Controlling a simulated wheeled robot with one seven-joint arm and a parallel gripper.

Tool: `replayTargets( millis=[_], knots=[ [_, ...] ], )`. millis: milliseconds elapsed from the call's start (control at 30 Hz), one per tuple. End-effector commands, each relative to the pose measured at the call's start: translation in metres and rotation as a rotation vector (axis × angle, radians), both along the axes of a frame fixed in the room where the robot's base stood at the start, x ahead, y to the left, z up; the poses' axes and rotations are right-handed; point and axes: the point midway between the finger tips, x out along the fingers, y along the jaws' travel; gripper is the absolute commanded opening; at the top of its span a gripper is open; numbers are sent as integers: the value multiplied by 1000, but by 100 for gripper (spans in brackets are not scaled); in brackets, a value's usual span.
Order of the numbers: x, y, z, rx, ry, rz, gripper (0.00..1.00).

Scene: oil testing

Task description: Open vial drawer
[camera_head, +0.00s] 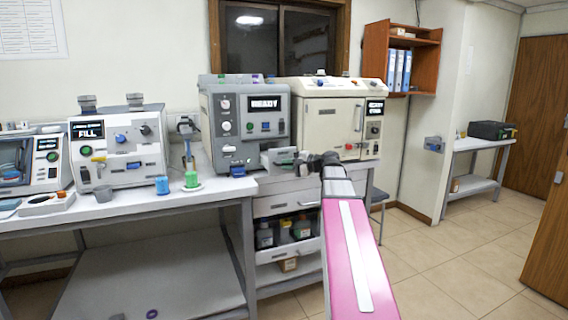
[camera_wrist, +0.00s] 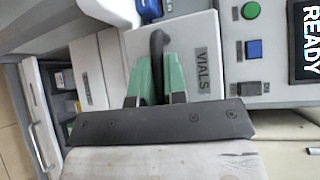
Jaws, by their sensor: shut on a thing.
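The vial drawer (camera_wrist: 204,88) shows in the wrist view as a light grey front panel with a "VIALS" label (camera_wrist: 203,70) and a dark curved handle (camera_wrist: 157,45). My gripper (camera_wrist: 157,80) has its green fingers closed on either side of the handle. In the head view, my gripper (camera_head: 308,162) is at the low right front of the grey test machine (camera_head: 243,125). The drawer front is small there and partly hidden by my gripper, so how far it is out is hard to tell.
A cream machine (camera_head: 335,115) stands right of the grey one. Below the machines are bench drawers (camera_head: 285,204) and an open shelf with bottles. The floor at right is clear.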

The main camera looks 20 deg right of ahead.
Motion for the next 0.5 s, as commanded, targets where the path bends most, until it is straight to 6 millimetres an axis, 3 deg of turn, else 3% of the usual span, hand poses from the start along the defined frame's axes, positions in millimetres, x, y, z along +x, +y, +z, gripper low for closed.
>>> replayTargets(
  millis=[33, 200, 500],
  knots=[
    [-18, -1, -1, -1, 1, -2, 0],
    [-50, -5, -1, -1, 1, -1, 0],
    [-62, -9, -1, -2, 1, -1, 0]
  ],
)
